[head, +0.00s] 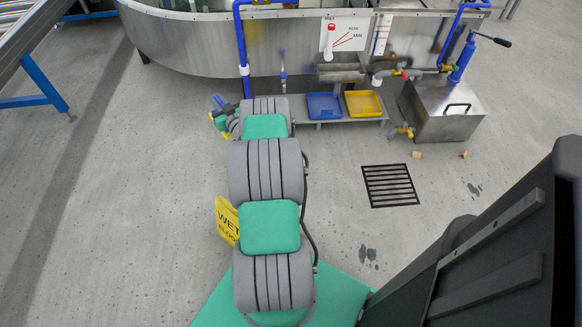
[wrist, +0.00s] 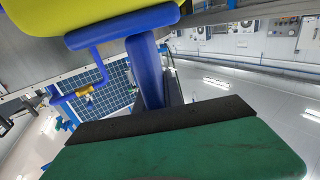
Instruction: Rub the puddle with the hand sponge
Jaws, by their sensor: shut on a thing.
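My gripper (head: 221,109) is at the far end of my outstretched arm, left of the trays and above the floor near the tank. In the wrist view its green and black finger (wrist: 170,145) fills the bottom. It is shut on the blue handle (wrist: 147,70) of the hand sponge, whose yellow sponge (wrist: 140,10) shows at the top edge. In the head view the sponge is mostly hidden, with only small blue and yellow bits by the gripper. I cannot make out a clear puddle; my arm covers part of the floor.
A yellow wet floor sign (head: 227,220) stands left of my arm. A blue tray (head: 324,106) and a yellow tray (head: 363,104) sit on a low shelf. A floor grate (head: 390,186), dark marks (head: 367,255) and a metal box (head: 440,112) lie right. Left floor is clear.

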